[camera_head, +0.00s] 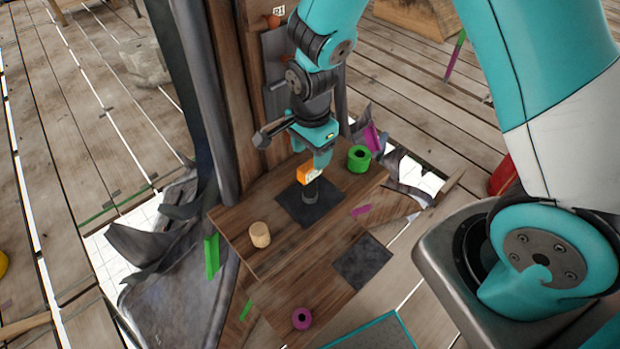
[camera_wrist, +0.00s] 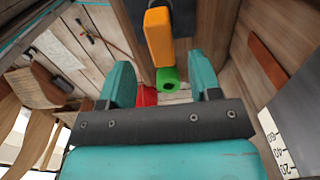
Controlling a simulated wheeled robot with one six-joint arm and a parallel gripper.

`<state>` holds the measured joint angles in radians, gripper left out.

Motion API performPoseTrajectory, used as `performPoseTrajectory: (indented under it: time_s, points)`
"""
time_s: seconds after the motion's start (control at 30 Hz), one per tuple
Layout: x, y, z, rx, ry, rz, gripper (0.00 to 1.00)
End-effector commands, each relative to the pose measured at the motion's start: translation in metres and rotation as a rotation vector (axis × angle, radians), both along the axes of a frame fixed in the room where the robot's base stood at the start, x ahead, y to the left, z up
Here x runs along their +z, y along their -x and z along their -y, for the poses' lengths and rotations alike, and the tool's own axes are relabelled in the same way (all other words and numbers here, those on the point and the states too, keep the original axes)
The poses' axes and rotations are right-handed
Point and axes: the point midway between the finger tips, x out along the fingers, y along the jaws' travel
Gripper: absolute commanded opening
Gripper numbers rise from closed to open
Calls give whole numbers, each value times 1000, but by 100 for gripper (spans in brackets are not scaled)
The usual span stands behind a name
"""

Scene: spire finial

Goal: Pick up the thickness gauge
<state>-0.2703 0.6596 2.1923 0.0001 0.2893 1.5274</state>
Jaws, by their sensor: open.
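I cannot tell whether a finger touches the orange piece.
A green ring (camera_head: 358,159) stands right of the gauge, and a tan wooden cylinder (camera_head: 260,235) stands left. A magenta ring (camera_head: 302,318) lies on the lower step beside a dark square patch (camera_head: 362,262). A tall wooden post (camera_head: 240,90) rises close behind my gripper.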

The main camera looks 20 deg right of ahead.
Motion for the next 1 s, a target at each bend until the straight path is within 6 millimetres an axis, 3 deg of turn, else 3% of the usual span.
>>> performPoseTrajectory:
  time_s: [0.3,0.6,0.63,0.87,1.0]
  points:
    - [-40,0,-2,0,1,-4,57]
    - [-47,-1,-2,0,0,0,57]
    - [-47,-1,-2,0,0,0,55]
    - [-47,-1,-2,0,0,0,2]
    - [-46,-1,-2,0,0,0,0]
